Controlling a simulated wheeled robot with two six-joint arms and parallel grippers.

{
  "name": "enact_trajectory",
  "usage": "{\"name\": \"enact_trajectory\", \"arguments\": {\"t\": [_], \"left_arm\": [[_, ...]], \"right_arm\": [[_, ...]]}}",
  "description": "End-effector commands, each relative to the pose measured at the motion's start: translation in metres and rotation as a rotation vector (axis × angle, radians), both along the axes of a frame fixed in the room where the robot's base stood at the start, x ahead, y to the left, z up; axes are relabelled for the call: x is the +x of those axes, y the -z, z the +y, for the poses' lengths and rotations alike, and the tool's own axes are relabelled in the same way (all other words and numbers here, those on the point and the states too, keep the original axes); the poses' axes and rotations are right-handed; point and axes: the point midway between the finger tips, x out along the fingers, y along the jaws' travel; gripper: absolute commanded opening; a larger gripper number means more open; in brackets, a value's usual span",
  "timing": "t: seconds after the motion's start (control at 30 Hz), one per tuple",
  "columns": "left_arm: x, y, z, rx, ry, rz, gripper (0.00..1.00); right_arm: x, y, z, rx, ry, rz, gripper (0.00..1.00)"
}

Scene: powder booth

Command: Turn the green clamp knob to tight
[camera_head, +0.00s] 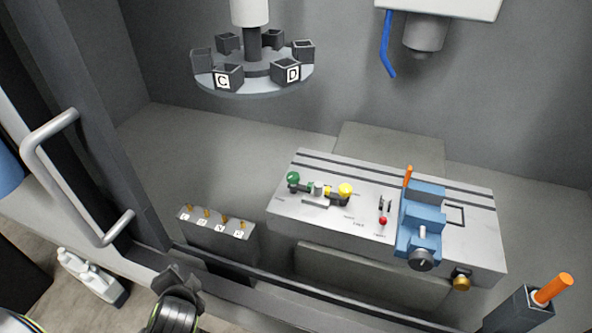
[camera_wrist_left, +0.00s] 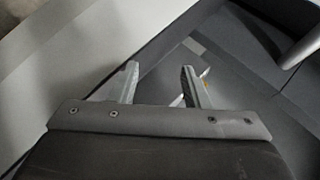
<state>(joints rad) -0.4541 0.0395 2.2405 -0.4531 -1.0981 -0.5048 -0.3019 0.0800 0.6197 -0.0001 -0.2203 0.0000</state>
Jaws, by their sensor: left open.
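The green clamp knob (camera_head: 293,178) sits at the left end of a small fixture on the grey slotted table plate (camera_head: 290,209). Small printed labels lie near it, too small to read. My left gripper (camera_head: 187,281) is low in the head view, outside the booth's front sill, well to the left of and nearer than the knob. In the left wrist view my left gripper (camera_wrist_left: 160,84) shows two fingers apart with nothing between them. The knob does not show in the wrist view. My right gripper is not in view.
A yellow knob (camera_head: 345,190), red knob (camera_head: 383,221) and blue vise (camera_head: 425,205) share the plate. A labelled rack (camera_head: 215,240) stands left of it. A carousel (camera_head: 253,88) hangs behind. The door handle (camera_head: 55,180) and front sill (camera_head: 285,310) are nearby obstacles.

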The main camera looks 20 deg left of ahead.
Motion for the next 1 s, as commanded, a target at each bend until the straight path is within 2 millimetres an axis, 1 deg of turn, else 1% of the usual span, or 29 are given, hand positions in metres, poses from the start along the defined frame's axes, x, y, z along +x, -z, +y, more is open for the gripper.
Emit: {"name": "enact_trajectory", "arguments": {"t": [0.13, 0.27, 0.37, 0.47, 0.57, 0.6, 0.67, 0.7, 0.77, 0.8, 0.9, 1.0], "left_arm": [[0.019, -0.004, 0.004, 0.147, 0.088, -0.002, 0.42], [0.037, -0.010, 0.004, 0.299, 0.177, 0.003, 0.42], [0.054, -0.016, 0.002, 0.442, 0.261, 0.014, 0.42], [0.074, -0.024, -0.004, 0.628, 0.368, 0.034, 0.42], [0.102, -0.033, -0.021, 0.888, 0.517, 0.073, 0.42], [0.115, -0.036, -0.031, 1.012, 0.588, 0.092, 0.42], [0.134, -0.040, -0.051, 1.202, 0.697, 0.125, 0.42], [0.145, -0.041, -0.064, 1.325, 0.767, 0.147, 0.42], [0.159, -0.042, -0.086, 1.498, 0.862, 0.174, 0.42], [0.167, -0.042, -0.100, 1.602, 0.919, 0.190, 0.42], [0.181, -0.039, -0.130, 1.812, 1.032, 0.216, 0.42], [0.187, -0.035, -0.149, 1.942, 1.099, 0.230, 0.42]], "right_arm": [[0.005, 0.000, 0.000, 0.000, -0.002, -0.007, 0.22], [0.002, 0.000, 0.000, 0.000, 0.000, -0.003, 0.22], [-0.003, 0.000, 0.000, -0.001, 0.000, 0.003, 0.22], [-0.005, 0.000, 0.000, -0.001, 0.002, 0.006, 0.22], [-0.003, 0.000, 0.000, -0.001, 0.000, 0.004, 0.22], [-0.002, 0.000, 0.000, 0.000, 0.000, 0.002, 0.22], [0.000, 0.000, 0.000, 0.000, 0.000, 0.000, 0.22], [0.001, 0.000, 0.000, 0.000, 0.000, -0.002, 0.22], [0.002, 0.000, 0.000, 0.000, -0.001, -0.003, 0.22], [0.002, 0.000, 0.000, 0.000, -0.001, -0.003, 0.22], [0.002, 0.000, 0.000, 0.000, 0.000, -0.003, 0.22], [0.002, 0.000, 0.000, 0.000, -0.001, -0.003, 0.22]]}}
